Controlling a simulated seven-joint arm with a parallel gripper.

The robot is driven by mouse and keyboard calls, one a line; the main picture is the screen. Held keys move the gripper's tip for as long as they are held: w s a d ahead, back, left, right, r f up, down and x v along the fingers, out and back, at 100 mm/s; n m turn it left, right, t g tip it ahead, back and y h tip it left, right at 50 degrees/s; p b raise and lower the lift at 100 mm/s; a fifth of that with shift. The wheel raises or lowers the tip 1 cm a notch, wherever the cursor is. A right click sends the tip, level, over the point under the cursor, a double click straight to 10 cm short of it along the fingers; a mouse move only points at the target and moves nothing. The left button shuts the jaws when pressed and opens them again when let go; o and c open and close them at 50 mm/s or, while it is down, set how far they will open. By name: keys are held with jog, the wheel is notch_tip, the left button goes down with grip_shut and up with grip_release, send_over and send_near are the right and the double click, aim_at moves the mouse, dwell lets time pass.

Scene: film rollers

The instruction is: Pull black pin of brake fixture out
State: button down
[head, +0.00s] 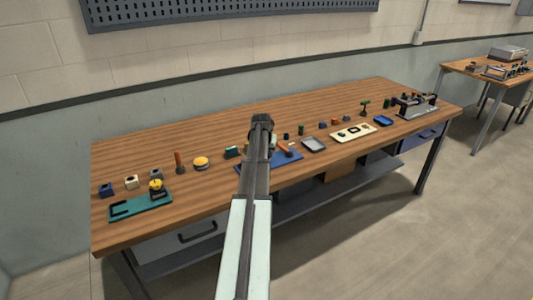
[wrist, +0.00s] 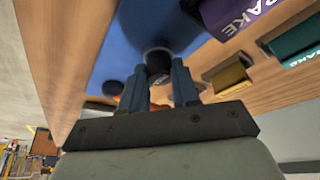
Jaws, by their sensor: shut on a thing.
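The blue brake fixture board (head: 285,158) lies on the workbench, partly hidden behind my arm in the head view. It also shows as a blue surface at the top of the wrist view (wrist: 115,45). My gripper (wrist: 158,72) is over this board, with its two blue fingers on either side of a dark, round-ended piece (wrist: 157,58), which looks like the black pin. The fingers are shut on it. Its lower part and how deep it sits in the fixture cannot be seen. In the head view my gripper's fingertips are hidden by my arm.
Beside the board in the wrist view are a purple block marked "BRAKE" (wrist: 235,12), a yellow block (wrist: 230,78) and a teal block (wrist: 295,42). The back of the workbench (head: 220,118) is clear.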

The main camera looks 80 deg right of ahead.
jog(key=shift+r, duration=0.85)
jog(key=c, duration=0.8)
grip_release()
jog(key=shift+c, duration=0.2)
jog(key=shift+r, duration=0.1)
jog(key=v, duration=1.3)
jog(key=shift+a+r, duration=0.2)
